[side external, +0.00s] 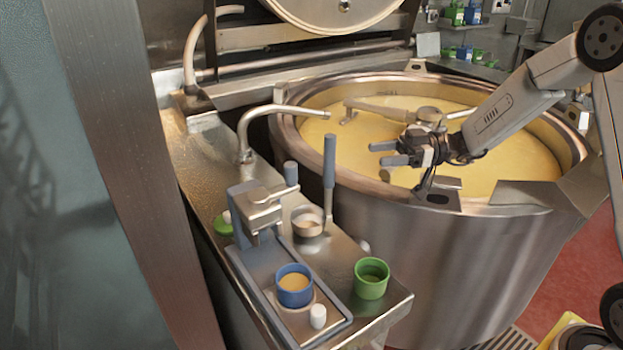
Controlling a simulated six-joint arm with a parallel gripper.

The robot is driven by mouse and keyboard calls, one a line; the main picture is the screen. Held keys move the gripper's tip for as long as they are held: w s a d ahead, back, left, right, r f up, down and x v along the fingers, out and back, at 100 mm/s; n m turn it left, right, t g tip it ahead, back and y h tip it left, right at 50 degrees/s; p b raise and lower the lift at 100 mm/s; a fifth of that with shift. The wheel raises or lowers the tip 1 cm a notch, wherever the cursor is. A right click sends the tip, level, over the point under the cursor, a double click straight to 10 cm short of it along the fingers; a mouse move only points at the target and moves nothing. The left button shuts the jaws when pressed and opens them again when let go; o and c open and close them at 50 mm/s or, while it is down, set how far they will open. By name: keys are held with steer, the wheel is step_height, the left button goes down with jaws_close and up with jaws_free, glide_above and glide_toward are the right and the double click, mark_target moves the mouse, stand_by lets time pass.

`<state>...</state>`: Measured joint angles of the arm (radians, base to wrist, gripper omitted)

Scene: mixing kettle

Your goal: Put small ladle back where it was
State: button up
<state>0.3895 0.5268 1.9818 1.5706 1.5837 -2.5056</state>
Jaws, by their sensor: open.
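The small ladle has a metal cup (308,226) and a tall upright grey handle. It stands on the steel side counter (345,262), beside the kettle's near-left rim. Its cup seems to hold a little pale content. My gripper (381,153) is open and empty, with both fingers pointing left. In the picture it is over the kettle's yellow contents, to the right of the ladle's handle and apart from it. Its exact height above the kettle cannot be told.
The large steel kettle (440,240) holds yellow liquid and a mixing arm. On the counter are a curved tap (246,125), a clamp-like device (258,208), a blue cup (295,287) with yellow contents, a white cap (318,316) and a green cup (371,280).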

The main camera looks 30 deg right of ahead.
steer(key=shift+v, duration=1.15)
steer(key=s+a+f+m+g+h, duration=0.5)
steer(key=s+f+g, duration=0.1)
steer(key=s+f, duration=0.2)
steer(key=s+d+f+m+t+h, duration=0.1)
steer(key=s+d+f+m+h, duration=0.2)
steer(key=h, duration=0.8)
steer(key=shift+s+d+f+m+t+h, duration=0.4)
steer(key=shift+s+f+m, duration=0.55)
steer(key=shift+s+m, duration=1.55)
steer(key=shift+w+m, duration=0.3)
